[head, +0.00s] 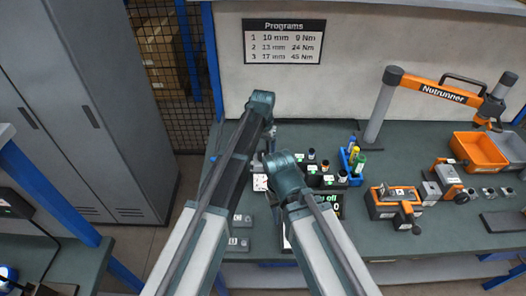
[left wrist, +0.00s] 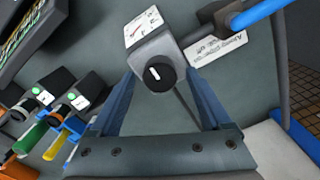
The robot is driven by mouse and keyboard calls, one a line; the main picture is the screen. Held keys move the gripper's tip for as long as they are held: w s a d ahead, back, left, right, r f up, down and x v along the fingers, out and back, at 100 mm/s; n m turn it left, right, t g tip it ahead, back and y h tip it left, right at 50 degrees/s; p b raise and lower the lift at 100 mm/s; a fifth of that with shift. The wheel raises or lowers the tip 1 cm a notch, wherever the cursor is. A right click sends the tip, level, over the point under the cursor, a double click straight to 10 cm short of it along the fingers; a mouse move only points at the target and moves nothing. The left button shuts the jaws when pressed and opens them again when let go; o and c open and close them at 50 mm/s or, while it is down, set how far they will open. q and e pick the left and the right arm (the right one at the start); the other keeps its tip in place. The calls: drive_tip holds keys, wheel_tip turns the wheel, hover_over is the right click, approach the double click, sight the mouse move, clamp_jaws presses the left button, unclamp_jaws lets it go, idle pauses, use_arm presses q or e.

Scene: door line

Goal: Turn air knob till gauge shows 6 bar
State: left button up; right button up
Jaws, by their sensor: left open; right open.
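The air knob (left wrist: 160,74) is a black round knob with a white mark, on the front of a grey block in the left wrist view. The white gauge (left wrist: 143,26) sits on the block's top; its reading is too small to tell. The gauge also shows in the head view (head: 260,183). My left gripper (left wrist: 160,79) is open, with one blue finger to each side of the knob; contact cannot be told. In the head view it is largely hidden behind its arm (head: 269,146). My right gripper (head: 276,208) is lower, beside its own arm, and hard to make out.
A blue hose (left wrist: 265,12) and a shut-off label (left wrist: 218,45) lie right of the block. Black boxes with green lights (left wrist: 82,102) stand left.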

sight(263, 154)
use_arm(q)
wheel_tip(263, 154, up, 13)
drive_tip(key=p, duration=1.3)
drive_tip(key=shift+r, duration=0.2)
drive_tip(key=s+a+f+b, duration=0.2)
drive_tip(key=s+f+b, duration=0.1)
drive_tip(key=s, duration=0.5)
drive_tip(key=s+a+f+n+b, duration=0.1)
drive_tip(key=s+a+f+b, duration=0.1)
drive_tip(key=s, duration=0.7)
drive_tip(key=s+a+f+y+b, duration=0.1)
drive_tip(key=s+f+b, duration=0.3)
drive_tip(key=s, duration=0.5)
drive_tip(key=shift+a+f+n+b, duration=0.3)
drive_tip(key=shift+a+f+b, duration=0.05)
drive_tip(key=shift+a+b, duration=0.1)
drive_tip(key=shift+s, duration=0.1)
